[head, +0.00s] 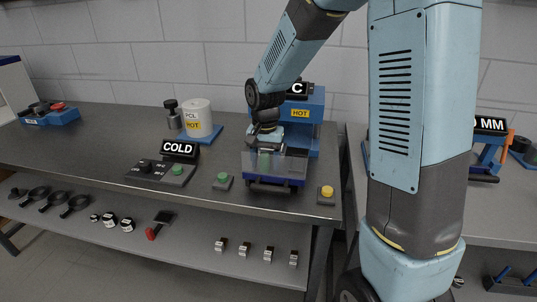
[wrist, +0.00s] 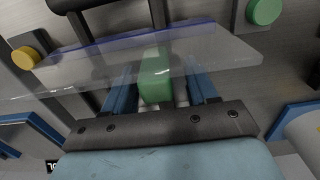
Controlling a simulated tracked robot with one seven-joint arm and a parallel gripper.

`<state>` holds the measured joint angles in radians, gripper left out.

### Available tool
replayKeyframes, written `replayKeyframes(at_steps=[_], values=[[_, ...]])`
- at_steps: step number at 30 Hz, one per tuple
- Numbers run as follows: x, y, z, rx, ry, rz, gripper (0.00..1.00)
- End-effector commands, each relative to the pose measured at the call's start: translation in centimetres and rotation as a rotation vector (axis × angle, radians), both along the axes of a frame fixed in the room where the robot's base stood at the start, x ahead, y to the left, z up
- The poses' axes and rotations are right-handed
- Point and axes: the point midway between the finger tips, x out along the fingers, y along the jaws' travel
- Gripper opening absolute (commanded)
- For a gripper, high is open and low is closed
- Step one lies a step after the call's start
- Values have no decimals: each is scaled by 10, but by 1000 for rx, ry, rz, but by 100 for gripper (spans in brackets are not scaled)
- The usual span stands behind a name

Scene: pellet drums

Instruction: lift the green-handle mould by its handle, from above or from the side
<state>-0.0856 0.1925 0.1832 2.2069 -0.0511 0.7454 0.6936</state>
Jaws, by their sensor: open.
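The green handle (wrist: 156,84) of the mould shows in the wrist view as an upright green block between the two blue fingers of my open gripper (wrist: 163,88). A gap shows on both sides of it, and I cannot make out contact. In the head view the green handle (head: 264,161) is a small green patch behind a clear guard, in the blue machine marked C and HOT (head: 303,128). My gripper (head: 265,142) reaches down into the machine from above, its fingertips mostly hidden. The mould's body is hidden.
The clear guard (head: 291,167) stands at the machine's front; in the wrist view this guard (wrist: 215,50) crosses close to the fingers. A green button (head: 222,181) and a yellow button (head: 326,194) flank the machine. A COLD plate (head: 162,171) and PCL drum (head: 197,115) stand left.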

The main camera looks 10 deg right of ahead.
Motion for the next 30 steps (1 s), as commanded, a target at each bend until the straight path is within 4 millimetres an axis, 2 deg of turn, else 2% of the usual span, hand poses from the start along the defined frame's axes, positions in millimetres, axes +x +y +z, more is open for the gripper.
replayKeyframes(at_steps=[3,21,30], values=[[0,0,0,0,0,0,56],[0,0,1,0,0,1,0],[0,0,3,0,-1,1,0]])
